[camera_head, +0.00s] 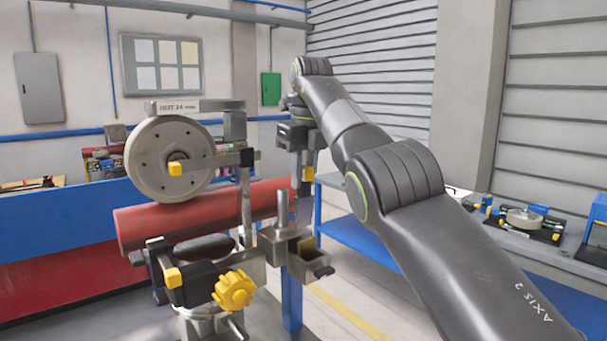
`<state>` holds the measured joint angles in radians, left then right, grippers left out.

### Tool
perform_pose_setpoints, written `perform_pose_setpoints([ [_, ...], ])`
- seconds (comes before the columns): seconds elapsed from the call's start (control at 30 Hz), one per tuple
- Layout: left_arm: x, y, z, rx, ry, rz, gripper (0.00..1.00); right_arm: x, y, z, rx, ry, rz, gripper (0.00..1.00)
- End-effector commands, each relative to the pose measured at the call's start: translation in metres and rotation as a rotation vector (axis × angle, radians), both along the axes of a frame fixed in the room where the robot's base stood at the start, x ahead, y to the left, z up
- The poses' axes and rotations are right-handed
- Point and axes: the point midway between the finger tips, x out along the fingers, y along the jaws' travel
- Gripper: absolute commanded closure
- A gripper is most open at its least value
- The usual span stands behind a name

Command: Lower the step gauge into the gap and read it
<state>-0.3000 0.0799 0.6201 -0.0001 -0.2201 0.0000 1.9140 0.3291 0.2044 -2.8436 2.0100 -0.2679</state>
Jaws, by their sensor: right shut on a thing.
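My right gripper (305,160) hangs fingers-down at the end of my dark grey arm, right of the wheel. It is shut on a narrow upright piece, apparently the step gauge (306,186), with a small orange-yellow part and a metal lower end. A large grey wheel (145,160) stands over the thick red tube rail (165,222). The gauge hangs near the tube's right end, above a small open metal box (313,262). I cannot tell which gap is meant or whether the gauge touches anything. No markings on it are readable. My left gripper is out of view.
A metal bracket (245,195) with yellow knobs stands by the wheel. A yellow handwheel (234,290) sits low in front. A blue bench (350,222) is behind my arm. A grey table (530,240) with parts is at the right.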

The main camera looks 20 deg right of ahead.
Motion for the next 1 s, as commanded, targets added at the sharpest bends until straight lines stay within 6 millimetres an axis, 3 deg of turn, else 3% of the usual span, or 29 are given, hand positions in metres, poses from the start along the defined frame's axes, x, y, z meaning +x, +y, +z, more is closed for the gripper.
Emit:
perform_pose_setpoints([
  [0.73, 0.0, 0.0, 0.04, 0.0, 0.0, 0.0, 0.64, 0.0, 0.0, 0.041, 0.001, -0.002, 0.0, 1.0],
  [1.0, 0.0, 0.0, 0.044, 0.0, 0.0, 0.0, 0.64, 0.0, 0.0, 0.045, 0.001, -0.002, 0.0, 1.0],
])
